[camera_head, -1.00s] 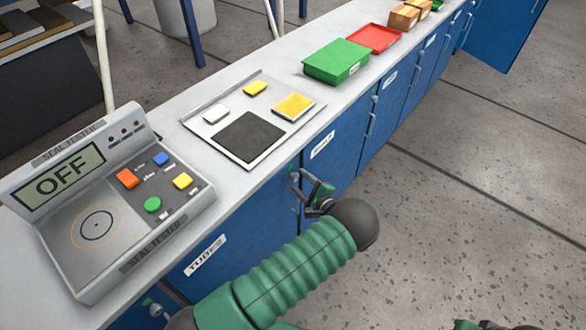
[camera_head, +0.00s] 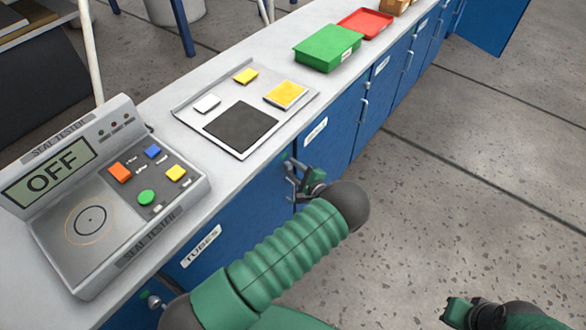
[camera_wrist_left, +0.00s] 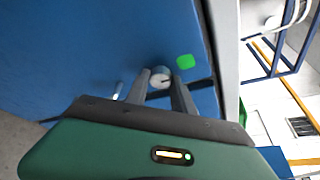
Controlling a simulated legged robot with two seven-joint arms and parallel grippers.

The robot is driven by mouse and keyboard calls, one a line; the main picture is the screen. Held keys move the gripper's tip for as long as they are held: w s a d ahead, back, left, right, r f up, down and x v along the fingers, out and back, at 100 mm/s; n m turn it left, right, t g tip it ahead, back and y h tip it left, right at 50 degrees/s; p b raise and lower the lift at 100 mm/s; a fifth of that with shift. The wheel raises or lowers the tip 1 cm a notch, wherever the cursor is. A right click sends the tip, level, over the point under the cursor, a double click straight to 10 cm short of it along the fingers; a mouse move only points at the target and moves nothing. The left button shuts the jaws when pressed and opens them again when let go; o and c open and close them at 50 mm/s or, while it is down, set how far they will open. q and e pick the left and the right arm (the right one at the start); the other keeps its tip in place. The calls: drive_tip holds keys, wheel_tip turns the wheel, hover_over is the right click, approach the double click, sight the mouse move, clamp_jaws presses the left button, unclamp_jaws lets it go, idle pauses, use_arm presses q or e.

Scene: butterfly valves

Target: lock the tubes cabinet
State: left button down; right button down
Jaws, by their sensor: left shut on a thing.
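The tubes cabinet (camera_head: 240,215) is a blue door under the counter with a white TUBES label (camera_head: 201,246); it looks closed. My left gripper (camera_head: 303,180) is at its upper right corner. In the left wrist view, my left gripper (camera_wrist_left: 161,86) has its two fingers on the small round grey lock knob (camera_wrist_left: 160,76) and is shut on it. A green square mark (camera_wrist_left: 184,61) sits beside the knob. My right gripper (camera_head: 465,312) is at the lower right, away from the cabinets; its opening is unclear.
On the counter are a seal tester (camera_head: 105,195) reading OFF, a tray panel (camera_head: 180,112) with coloured blocks, a green box (camera_head: 328,50) and a red tray (camera_head: 365,23). More blue cabinets continue toward the back. The floor (camera_head: 470,150) at right is clear.

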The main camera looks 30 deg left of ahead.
use_arm(q)
drive_tip(key=shift+a, duration=0.1)
drive_tip(key=m+g, duration=0.1)
drive_tip(key=m+g+b, duration=0.1)
drive_tip(key=m, duration=0.1)
drive_tip(key=shift+w+r+m, duration=0.1)
drive_tip(key=shift+w+m, duration=0.1)
drive_tip(key=shift+m, duration=0.1)
drive_tip(key=m+g+b, duration=0.2)
drive_tip(key=m, duration=0.1)
drive_tip(key=shift+w, duration=0.15)
drive_tip(key=shift+w+m+g+b, duration=0.1)
drive_tip(key=shift+m+g+b, duration=0.75)
drive_tip(key=shift+b, duration=0.4)
drive_tip(key=shift+m+g+b, duration=0.55)
drive_tip(key=shift+m+b, duration=0.4)
drive_tip(key=shift+b, duration=0.25)
drive_tip(key=shift+w+m+g+b, duration=0.1)
drive_tip(key=shift+m+g+b, duration=0.4)
drive_tip(key=shift+m+b, duration=0.5)
drive_tip(key=shift+r+b, duration=0.1)
drive_tip(key=shift+b, duration=0.4)
